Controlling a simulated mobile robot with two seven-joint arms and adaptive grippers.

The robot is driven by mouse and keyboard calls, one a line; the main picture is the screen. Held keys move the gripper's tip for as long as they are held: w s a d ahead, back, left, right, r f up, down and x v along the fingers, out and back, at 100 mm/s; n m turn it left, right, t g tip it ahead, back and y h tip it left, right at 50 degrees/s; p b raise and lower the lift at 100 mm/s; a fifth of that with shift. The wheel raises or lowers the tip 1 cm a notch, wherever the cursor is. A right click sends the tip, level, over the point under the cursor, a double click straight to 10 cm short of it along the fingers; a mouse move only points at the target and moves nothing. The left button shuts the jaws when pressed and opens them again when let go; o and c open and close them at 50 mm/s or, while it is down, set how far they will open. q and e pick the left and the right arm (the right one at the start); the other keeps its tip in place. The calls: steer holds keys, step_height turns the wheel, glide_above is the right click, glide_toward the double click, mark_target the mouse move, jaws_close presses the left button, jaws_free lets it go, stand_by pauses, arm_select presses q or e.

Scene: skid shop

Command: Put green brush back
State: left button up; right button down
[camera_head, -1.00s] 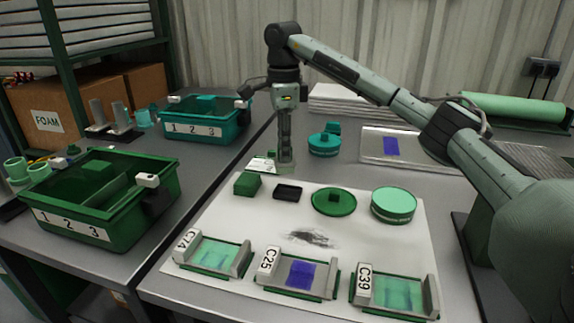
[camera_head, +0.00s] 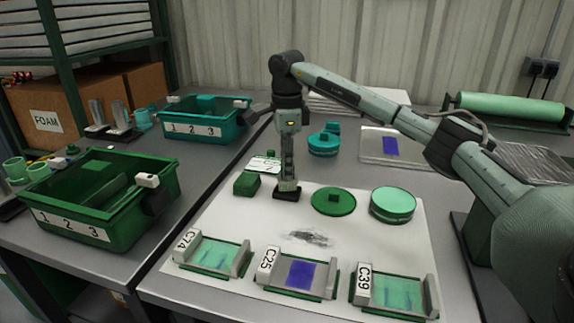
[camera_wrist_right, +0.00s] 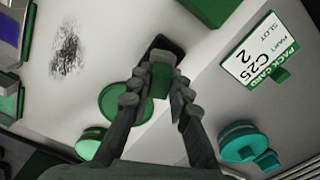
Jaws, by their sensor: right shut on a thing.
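My right gripper (camera_head: 287,186) points down over a small black tray (camera_head: 287,195) on the white sheet. In the right wrist view its fingers (camera_wrist_right: 158,92) are shut on a green block-shaped piece, which looks like the green brush (camera_wrist_right: 161,80). The black tray (camera_wrist_right: 166,46) shows just beyond and under it. The fingers hide most of the brush in the head view. I cannot tell whether the brush touches the tray. My left gripper is not in view.
A green block (camera_head: 246,184) stands left of the tray, a green lidded disc (camera_head: 333,201) and round green tin (camera_head: 393,204) right. A pack card (camera_head: 263,164) reads C25, slot 2. Fixtures C74, C25 and C39 (camera_head: 395,293) line the front. Bins (camera_head: 95,215) stand left.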

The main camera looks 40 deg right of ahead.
steer(key=shift+f, duration=0.25)
steer(key=c, duration=1.4)
jaws_free()
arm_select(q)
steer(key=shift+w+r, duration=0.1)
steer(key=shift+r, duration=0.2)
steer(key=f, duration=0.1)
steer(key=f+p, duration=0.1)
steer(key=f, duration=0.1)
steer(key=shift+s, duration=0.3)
arm_select(e)
step_height(320, 180, up, 13)
steer(key=shift+r, duration=0.15)
